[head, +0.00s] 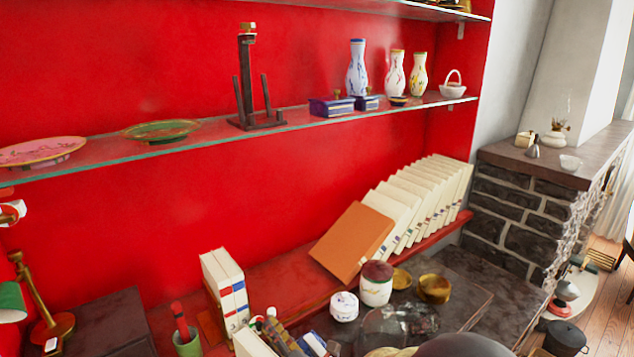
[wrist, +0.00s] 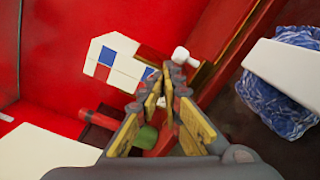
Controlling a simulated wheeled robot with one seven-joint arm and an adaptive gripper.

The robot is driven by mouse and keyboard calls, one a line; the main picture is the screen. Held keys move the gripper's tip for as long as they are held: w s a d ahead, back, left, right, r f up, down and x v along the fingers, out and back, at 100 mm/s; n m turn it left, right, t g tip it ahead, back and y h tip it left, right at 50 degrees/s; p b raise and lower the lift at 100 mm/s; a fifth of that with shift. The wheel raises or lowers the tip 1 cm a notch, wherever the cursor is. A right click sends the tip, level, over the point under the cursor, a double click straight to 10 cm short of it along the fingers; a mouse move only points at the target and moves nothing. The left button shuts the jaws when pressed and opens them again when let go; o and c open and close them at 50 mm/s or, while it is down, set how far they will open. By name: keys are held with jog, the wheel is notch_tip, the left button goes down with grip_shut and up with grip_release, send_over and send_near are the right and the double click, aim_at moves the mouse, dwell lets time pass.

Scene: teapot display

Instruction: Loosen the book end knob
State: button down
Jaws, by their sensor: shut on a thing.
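The book end knob (wrist: 180,54) is a small white knob on a brown wooden piece in the wrist view. It also shows as a small white spot in the head view (head: 270,311), low and left of centre. My gripper (wrist: 166,80) has its yellow-padded fingers drawn together, with the tips at the knob's near side, shut on it. The fingertips hide part of the knob, and the exact contact is hard to see. In the head view my gripper (head: 279,328) is small and crowded among the books.
White books with red and blue labels (head: 226,285) stand to the left, beside a green cup (head: 188,345). An orange book (head: 352,240) and white books lean further right. Jars (head: 376,285) stand near.

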jog(key=shift+s+a+r+b, duration=0.1)
jog(key=shift+a+r+b, duration=0.3)
jog(key=shift+r+b, duration=0.55)
dwell(0.5)
jog(key=shift+d+b, duration=0.25)
jog(key=shift+b, duration=0.2)
jog(key=shift+f+v, duration=0.2)
jog(key=shift+v, duration=1.3)
jog(key=shift+f+v, duration=0.15)
jog(key=shift+v, duration=1.3)
jog(key=shift+d, duration=0.25)
